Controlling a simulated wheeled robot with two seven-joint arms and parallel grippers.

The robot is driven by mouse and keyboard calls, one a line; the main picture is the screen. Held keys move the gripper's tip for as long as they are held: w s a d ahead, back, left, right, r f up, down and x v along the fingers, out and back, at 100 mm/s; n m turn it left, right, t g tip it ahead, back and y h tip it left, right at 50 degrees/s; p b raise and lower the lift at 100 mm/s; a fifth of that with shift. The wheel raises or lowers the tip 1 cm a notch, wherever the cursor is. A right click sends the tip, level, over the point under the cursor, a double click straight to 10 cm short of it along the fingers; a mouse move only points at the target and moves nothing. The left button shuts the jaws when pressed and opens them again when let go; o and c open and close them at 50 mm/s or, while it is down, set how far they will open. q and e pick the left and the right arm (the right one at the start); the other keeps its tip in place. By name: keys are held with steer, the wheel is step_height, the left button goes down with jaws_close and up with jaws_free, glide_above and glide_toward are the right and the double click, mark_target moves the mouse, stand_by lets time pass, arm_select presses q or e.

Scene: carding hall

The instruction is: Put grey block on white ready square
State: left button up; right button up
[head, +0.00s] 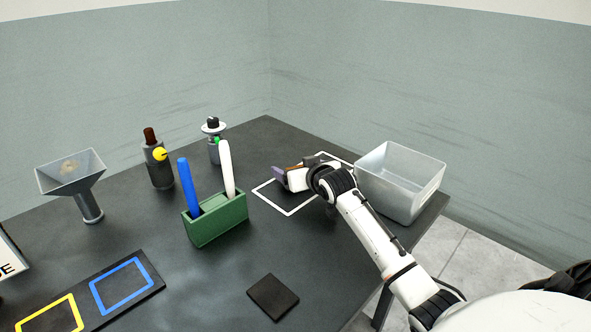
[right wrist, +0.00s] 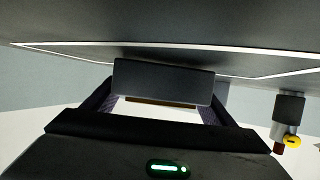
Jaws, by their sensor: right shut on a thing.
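The grey block (right wrist: 163,82) is held between the fingertips of my right gripper, which is shut on it; it also shows in the right wrist view (right wrist: 160,100). A thin brown strip shows along the block's edge. In the head view my right gripper (head: 294,170) is over the white ready square (head: 270,203), a white outline on the dark table, and largely hides the block. The outline also shows in the right wrist view (right wrist: 60,49), running behind the block. I cannot tell whether the block touches the table. My left gripper is not in view.
A translucent bin (head: 402,190) stands close right of the square. A green holder (head: 217,222) with blue and white sticks stands left.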

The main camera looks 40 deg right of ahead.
stand_by(0.3)
steer(key=shift+s+a+f, duration=0.1)
steer(key=shift+a+f, duration=0.05)
steer(key=shift+f, duration=0.55)
steer(key=o, duration=1.4)
steer(key=shift+s+a+f, duration=0.1)
steer(key=shift+a+f, duration=0.05)
steer(key=shift+f, duration=0.15)
steer(key=shift+o, duration=0.2)
steer(key=shift+r, duration=0.5)
steer(key=v, duration=0.7)
steer(key=p+v, duration=0.1)
steer(key=v, duration=0.3)
steer(key=shift+s+r, duration=0.25)
steer(key=shift+r, duration=0.3)
steer(key=shift+r, duration=0.15)
